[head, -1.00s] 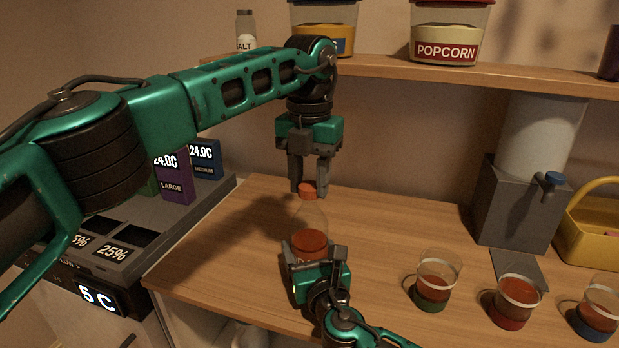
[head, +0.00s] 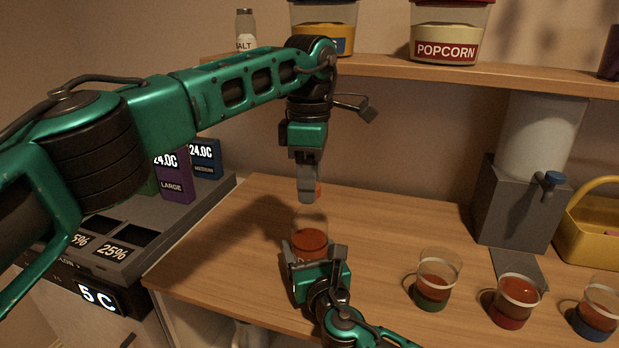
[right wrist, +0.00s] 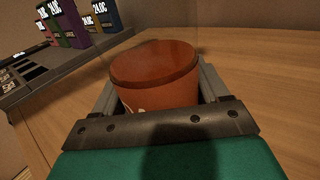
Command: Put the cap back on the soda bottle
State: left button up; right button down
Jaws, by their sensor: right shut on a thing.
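My left gripper (head: 307,193) points straight down over the bottle's neck and is seen edge-on. I cannot tell whether the left fingers touch the cap or how the cap sits on the neck.
Cups of red liquid (head: 435,283) stand at the right on the counter (head: 240,235). A grey dispenser (head: 515,210) and a yellow basket (head: 595,230) are behind them. A shelf (head: 400,68) with tubs runs above. A machine with labelled boxes (head: 175,180) is at left.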

pick_arm(q)
jog(key=o, duration=0.3)
jog(key=shift+o, duration=0.2)
jog(key=shift+r, duration=3.75)
pick_arm(e)
grip_release()
pick_arm(q)
jog(key=shift+r+p, duration=0.55)
pick_arm(e)
jog(key=v, duration=1.3)
